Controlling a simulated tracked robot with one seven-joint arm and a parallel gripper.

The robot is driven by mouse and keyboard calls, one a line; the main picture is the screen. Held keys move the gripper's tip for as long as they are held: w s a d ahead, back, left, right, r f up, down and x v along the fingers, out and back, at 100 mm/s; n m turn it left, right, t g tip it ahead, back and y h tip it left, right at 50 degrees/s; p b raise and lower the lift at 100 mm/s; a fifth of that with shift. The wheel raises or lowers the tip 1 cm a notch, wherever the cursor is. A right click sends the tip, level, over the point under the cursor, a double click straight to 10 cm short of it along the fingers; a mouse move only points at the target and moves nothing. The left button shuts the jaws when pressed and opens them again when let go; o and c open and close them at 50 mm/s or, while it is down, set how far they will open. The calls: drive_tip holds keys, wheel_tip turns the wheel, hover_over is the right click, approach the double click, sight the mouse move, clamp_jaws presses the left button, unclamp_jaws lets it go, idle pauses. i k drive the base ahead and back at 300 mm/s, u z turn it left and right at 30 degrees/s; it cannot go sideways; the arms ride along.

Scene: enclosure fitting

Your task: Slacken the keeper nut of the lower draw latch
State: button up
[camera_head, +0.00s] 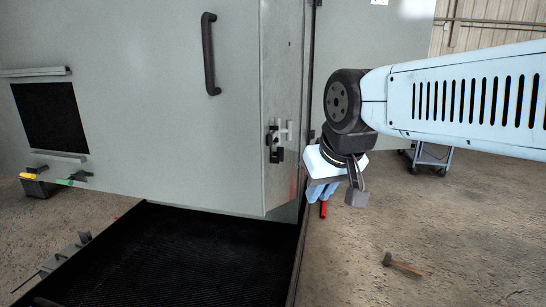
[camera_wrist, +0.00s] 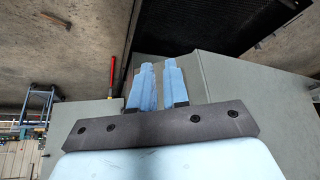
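A latch (camera_head: 274,143) with black and pale metal parts sits on the narrow edge face of the grey enclosure (camera_head: 160,110) in the head view. It is the only latch I can make out, and its keeper nut is too small to tell. My gripper (camera_head: 318,192) hangs to the right of and below the latch, apart from it, pointing down. In the wrist view my gripper (camera_wrist: 159,64) has its two pale blue fingers slightly apart, with nothing seen between them. The latch is not recognisable in the wrist view.
A red bar or handle (camera_head: 323,209) shows just below my fingers; a red-handled item (camera_wrist: 111,76) stands left of them in the wrist view. Tools with yellow (camera_head: 28,176) and green (camera_head: 64,182) ends are at left. A hammer (camera_head: 402,266) lies on open floor; a black mat (camera_head: 200,255) lies below the enclosure.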

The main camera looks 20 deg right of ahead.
sight(280, 152)
drive_tip(key=u, duration=0.05)
drive_tip(key=k, duration=0.5)
drive_tip(key=u, duration=1.45)
drive_tip(key=i, duration=0.1)
drive_tip(key=z, duration=3.3)
drive_tip(key=k, duration=1)
drive_tip(key=u, duration=0.85)
drive_tip(key=i, duration=1)
